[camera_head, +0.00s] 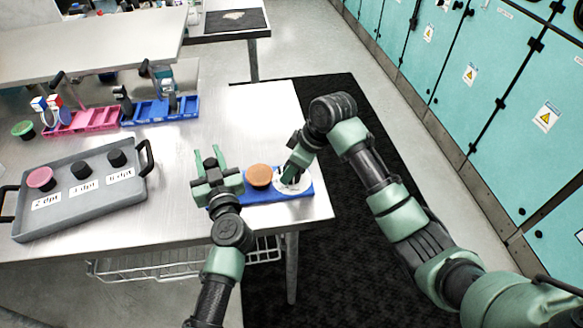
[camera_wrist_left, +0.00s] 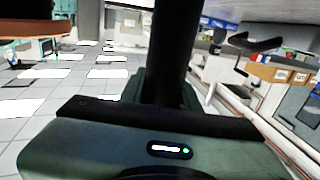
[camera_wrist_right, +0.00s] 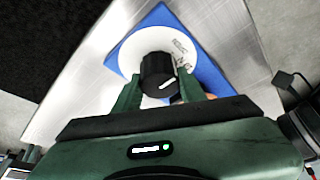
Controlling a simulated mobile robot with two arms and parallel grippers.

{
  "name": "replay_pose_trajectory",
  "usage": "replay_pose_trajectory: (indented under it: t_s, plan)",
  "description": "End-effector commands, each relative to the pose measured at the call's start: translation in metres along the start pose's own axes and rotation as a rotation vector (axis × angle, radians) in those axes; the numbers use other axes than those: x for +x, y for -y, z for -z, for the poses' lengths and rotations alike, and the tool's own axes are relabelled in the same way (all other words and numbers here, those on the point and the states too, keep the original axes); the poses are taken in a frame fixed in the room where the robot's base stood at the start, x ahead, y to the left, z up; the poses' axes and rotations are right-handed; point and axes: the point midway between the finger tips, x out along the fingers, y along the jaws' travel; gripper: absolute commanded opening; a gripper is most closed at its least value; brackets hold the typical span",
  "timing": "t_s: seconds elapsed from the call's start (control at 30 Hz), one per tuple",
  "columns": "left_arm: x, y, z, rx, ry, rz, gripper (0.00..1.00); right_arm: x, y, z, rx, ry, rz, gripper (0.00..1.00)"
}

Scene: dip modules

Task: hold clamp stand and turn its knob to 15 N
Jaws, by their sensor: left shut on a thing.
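The clamp stand has a blue base (camera_head: 262,195) at the table's right front corner, with an orange-brown disc (camera_head: 259,176) and a white dial (camera_head: 297,182). In the right wrist view the dial (camera_wrist_right: 128,52) carries a black knob (camera_wrist_right: 158,74) with a white pointer line; its scale is too small to read. My right gripper (camera_head: 290,172) is over the dial, its fingers on either side of the knob and slightly apart from it. My left gripper (camera_head: 211,160), at the base's left end, is shut on a black post (camera_wrist_left: 175,50) of the stand. Its grip is partly hidden.
A grey tray (camera_head: 95,208) with several capped items and labels stands at the left. Pink (camera_head: 85,121) and blue (camera_head: 150,112) racks are at the back. The table middle is clear. The table's right edge is close to the stand.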

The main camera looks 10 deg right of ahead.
Motion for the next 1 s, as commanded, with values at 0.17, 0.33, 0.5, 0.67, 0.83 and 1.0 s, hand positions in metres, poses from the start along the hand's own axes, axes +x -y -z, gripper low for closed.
replay_pose_trajectory:
  t_s: [0.17,0.33,0.5,0.67,0.83,1.0]
  plan:
    - [0.0001,0.0,0.0,0.0,0.0,0.0,0.0,-0.0002,0.0,-0.0001,0.007,0.0,-0.003,0.0]
    - [0.0001,0.0001,0.0,0.0,0.0,0.0,0.0,-0.0002,0.0,-0.0002,0.045,0.001,-0.02,0.0]
    - [0.0,0.0001,0.0,0.0,0.0,0.0,0.0,-0.0002,0.0,0.0001,0.134,0.001,-0.058,0.0]
    - [0.0,0.0001,-0.0001,0.001,0.0,0.0,0.0,-0.0004,-0.0001,0.0003,0.258,0.0,-0.109,0.0]
    - [0.0,0.0002,-0.0001,0.001,0.0,0.0,0.0,-0.0003,0.0001,0.0007,0.406,-0.001,-0.17,0.0]
    - [0.0,0.0002,-0.0001,0.001,0.0,0.0,0.0,-0.0006,-0.0001,0.0011,0.555,-0.002,-0.232,0.0]
